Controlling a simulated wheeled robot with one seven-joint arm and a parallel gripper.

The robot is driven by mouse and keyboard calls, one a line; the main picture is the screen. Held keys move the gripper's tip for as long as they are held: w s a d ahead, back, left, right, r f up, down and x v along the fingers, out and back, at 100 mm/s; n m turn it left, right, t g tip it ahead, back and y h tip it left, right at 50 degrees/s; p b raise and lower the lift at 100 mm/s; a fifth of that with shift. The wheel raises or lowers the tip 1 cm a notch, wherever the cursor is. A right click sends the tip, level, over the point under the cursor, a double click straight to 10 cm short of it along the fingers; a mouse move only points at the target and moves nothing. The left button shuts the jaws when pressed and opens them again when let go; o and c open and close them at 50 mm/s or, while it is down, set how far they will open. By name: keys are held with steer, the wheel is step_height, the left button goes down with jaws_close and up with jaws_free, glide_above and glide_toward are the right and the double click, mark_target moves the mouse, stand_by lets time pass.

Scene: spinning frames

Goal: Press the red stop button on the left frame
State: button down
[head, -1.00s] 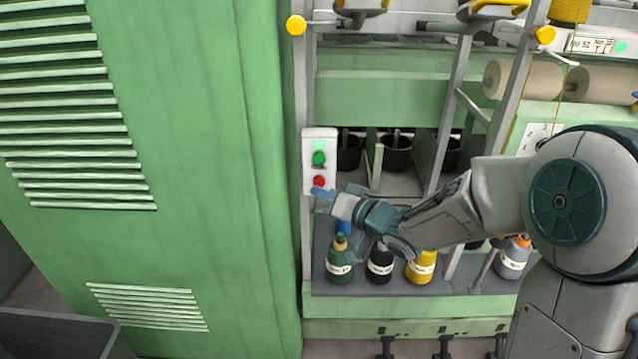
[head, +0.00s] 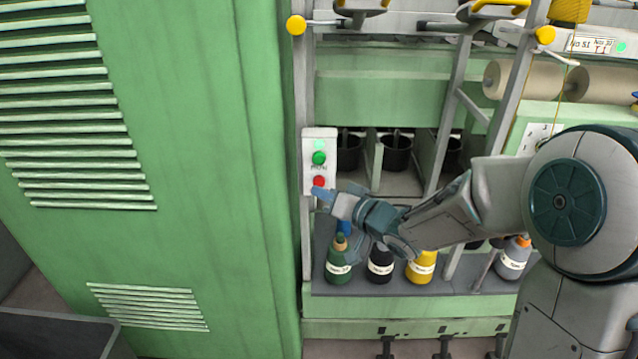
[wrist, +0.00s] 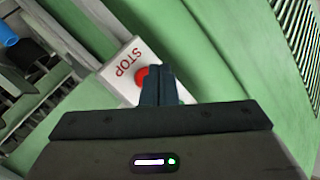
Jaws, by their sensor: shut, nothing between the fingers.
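The red stop button (head: 319,181) is at the bottom of a white control box (head: 309,150) on the left frame post. A green button (head: 319,158) and a lit green lamp (head: 319,144) sit above it. My gripper (head: 318,191) is at the lower edge of the box, just below the red button in the head view. In the wrist view the shut fingers (wrist: 158,72) overlap the right part of the red button (wrist: 141,78), next to the word STOP. I cannot tell whether the fingertips touch it.
A large green cabinet (head: 200,130) stands close on the left of the box. Several bottles, including a yellow one (head: 421,268), stand on the grey shelf (head: 440,284) below my arm. A slanted grey post (head: 455,105) rises behind the arm.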

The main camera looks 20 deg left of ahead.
steer(key=shift+w, duration=0.1)
steer(key=shift+w+a, duration=0.1)
steer(key=shift+w, duration=0.2)
steer(key=shift+w+a+p, duration=0.1)
steer(key=shift+w+p, duration=0.3)
steer(key=shift+w, duration=0.1)
stand_by(0.7)
steer(key=shift+s, duration=0.1)
steer(key=shift+s+d, duration=0.2)
steer(key=shift+s, duration=0.6)
steer(key=s, duration=0.2)
steer(key=s+d, duration=0.1)
steer(key=s, duration=0.1)
steer(key=shift+s+d, duration=0.1)
steer(key=shift+s, duration=0.3)
stand_by(0.4)
